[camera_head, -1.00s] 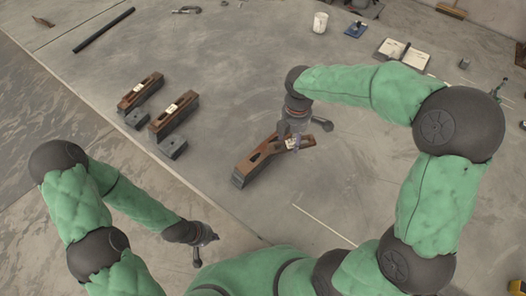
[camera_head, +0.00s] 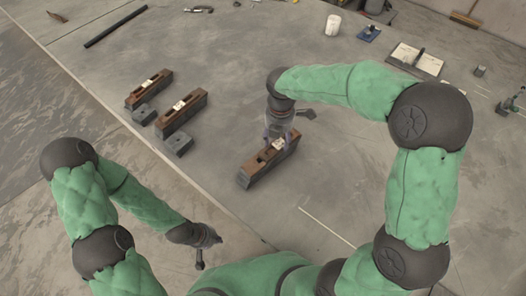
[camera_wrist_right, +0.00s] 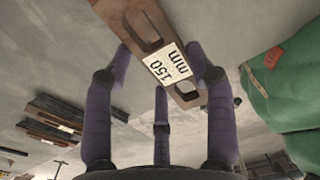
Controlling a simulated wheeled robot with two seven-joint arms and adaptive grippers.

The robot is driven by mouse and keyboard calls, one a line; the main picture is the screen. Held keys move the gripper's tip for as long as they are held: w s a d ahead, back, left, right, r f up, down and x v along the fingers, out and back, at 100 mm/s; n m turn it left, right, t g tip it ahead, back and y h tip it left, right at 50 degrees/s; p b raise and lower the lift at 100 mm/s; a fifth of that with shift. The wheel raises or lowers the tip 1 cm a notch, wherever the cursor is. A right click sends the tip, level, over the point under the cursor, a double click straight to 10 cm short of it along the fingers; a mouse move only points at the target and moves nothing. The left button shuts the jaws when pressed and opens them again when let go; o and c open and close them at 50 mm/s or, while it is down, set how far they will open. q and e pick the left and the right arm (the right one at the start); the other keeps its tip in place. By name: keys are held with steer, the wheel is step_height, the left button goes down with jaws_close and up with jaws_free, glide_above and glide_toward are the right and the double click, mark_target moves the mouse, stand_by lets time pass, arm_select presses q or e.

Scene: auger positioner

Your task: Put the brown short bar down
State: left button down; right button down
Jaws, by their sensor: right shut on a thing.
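The brown short bar (camera_head: 278,148), with a white label, is in my right gripper (camera_head: 279,137). In the right wrist view, the bar (camera_wrist_right: 143,22) bears a "150 mm" label and sits between purple fingers of my gripper (camera_wrist_right: 165,75). In the head view it lines up with a dark-sided brown block (camera_head: 250,176) on the floor. Whether it touches that block or hangs just above it I cannot tell. My left gripper (camera_head: 207,248) is low at the left, away from the bars; its fingers are too small to read.
Two more labelled brown bars on dark blocks (camera_head: 149,90) (camera_head: 182,113) lie at the left, with small grey blocks (camera_head: 144,114) (camera_head: 178,145) beside them. A long black rod (camera_head: 115,27) lies farther back. A white bucket (camera_head: 333,24) and open book (camera_head: 416,61) stand at the back.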

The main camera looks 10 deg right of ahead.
steer(key=w+a+f, duration=0.1)
steer(key=f, duration=0.1)
steer(key=a+f+b, duration=0.1)
steer(key=w+a+f+b, duration=0.1)
steer(key=a+f, duration=0.1)
steer(key=shift+w+f, duration=0.35)
steer(key=shift+w+a+f+b, duration=0.15)
steer(key=shift+f+b, duration=0.3)
steer(key=shift+f, duration=1.2)
steer(key=shift+f, duration=0.15)
steer(key=shift+c, duration=2.1)
jaws_free()
step_height(320, 180, up, 12)
steer(key=p, duration=0.3)
steer(key=shift+p, duration=0.3)
